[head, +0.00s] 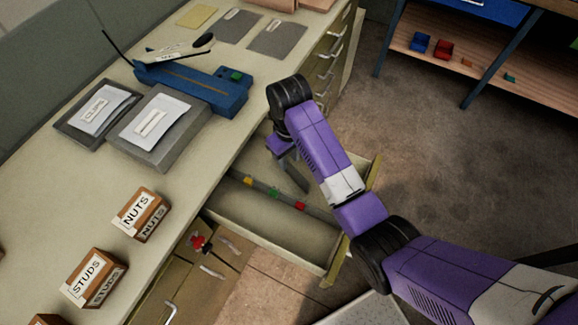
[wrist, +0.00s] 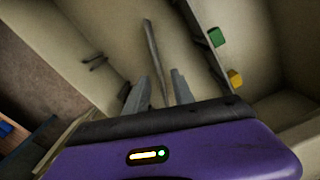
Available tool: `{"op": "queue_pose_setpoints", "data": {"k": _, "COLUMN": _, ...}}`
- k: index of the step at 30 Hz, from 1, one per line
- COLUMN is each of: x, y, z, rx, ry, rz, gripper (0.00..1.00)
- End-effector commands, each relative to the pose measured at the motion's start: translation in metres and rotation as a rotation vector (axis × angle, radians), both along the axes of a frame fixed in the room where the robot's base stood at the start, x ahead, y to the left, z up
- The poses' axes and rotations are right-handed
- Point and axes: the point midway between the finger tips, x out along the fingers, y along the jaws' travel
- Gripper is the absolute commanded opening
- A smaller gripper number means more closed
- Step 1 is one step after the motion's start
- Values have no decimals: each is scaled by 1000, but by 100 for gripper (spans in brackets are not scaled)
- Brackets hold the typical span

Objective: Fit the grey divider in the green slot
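The open drawer (head: 268,226) has a low rail along its inside with yellow, green and red markers. The green marker (head: 274,193) sits between the yellow and red ones; it also shows in the wrist view (wrist: 215,37). A thin grey strip, which looks like the divider (wrist: 152,50), runs edge-on away from my gripper in the wrist view. My gripper (wrist: 160,76) points down into the drawer, its two fingers apart on either side of the strip, with gaps visible. My arm hides part of the drawer in the head view.
The drawer's front (head: 345,255) and side walls surround my gripper closely. The bench top (head: 75,175) holds a blue device (head: 195,85), grey trays, and NUTS (head: 140,215) and STUDS (head: 94,277) boxes. Floor at the right is clear up to a shelf (head: 500,75).

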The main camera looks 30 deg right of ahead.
Motion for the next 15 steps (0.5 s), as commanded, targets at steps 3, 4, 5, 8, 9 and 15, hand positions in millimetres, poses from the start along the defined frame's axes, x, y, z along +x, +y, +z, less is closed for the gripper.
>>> {"op": "queue_pose_setpoints", "data": {"k": 3, "x": -2, "y": -1, "z": -18, "rx": 0, "ry": 4, "rz": 0, "gripper": 30}}
{"op": "queue_pose_setpoints", "data": {"k": 4, "x": -1, "y": -1, "z": -22, "rx": 0, "ry": 3, "rz": 0, "gripper": 30}}
{"op": "queue_pose_setpoints", "data": {"k": 5, "x": -1, "y": -1, "z": -25, "rx": 0, "ry": 2, "rz": 0, "gripper": 30}}
{"op": "queue_pose_setpoints", "data": {"k": 8, "x": -1, "y": -1, "z": -33, "rx": 0, "ry": 1, "rz": -1, "gripper": 30}}
{"op": "queue_pose_setpoints", "data": {"k": 9, "x": -1, "y": -1, "z": -34, "rx": 0, "ry": 0, "rz": -1, "gripper": 30}}
{"op": "queue_pose_setpoints", "data": {"k": 15, "x": -1, "y": -1, "z": -35, "rx": 0, "ry": -1, "rz": -1, "gripper": 30}}
